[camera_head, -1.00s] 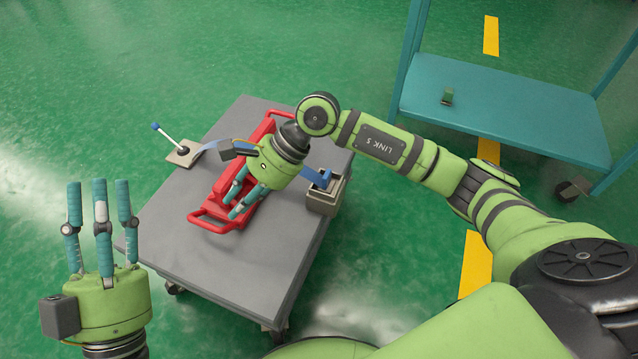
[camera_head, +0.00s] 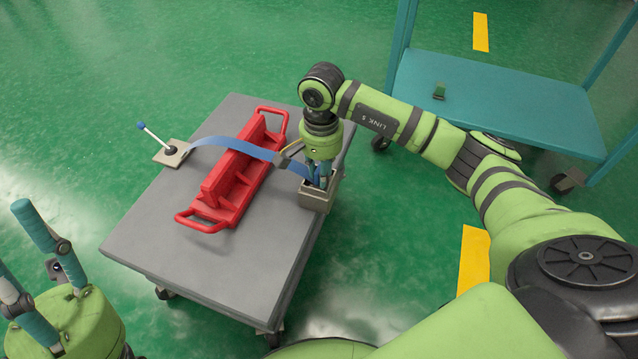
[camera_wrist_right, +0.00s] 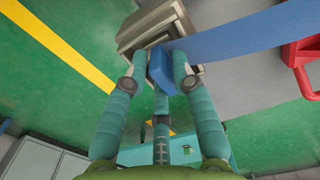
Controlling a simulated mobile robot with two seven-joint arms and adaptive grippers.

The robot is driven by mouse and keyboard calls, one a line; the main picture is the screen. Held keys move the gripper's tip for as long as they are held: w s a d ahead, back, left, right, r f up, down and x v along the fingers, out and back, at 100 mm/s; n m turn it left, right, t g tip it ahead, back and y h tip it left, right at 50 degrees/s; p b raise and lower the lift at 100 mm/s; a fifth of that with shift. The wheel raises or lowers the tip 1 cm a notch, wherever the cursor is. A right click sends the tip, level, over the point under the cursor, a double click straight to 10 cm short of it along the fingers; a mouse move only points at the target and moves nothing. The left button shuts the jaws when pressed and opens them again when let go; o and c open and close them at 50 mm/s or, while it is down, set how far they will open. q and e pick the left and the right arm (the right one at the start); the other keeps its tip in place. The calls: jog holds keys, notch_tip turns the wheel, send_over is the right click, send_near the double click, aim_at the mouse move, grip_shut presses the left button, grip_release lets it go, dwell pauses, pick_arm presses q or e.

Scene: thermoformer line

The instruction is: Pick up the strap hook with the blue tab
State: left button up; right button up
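The blue tab (camera_wrist_right: 160,72) of the strap hook stands at the beige box-shaped bracket (camera_head: 315,199) on the cart's right edge. The hook itself is hidden. My right gripper (camera_head: 319,178) points down at this bracket, and in the right wrist view its fingers (camera_wrist_right: 160,75) are around the tab. I cannot tell whether they press on it. The blue strap (camera_head: 225,143) runs from the bracket over the red tool carrier (camera_head: 238,178) to the lever plate (camera_head: 172,153) on the left. My left gripper (camera_head: 30,250) is open and empty, left of the cart.
The grey cart top (camera_head: 240,260) is bare in front of the red carrier. Yellow dashes (camera_head: 473,260) mark the green floor.

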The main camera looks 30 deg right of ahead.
jog(key=shift+f, duration=0.2)
grip_shut()
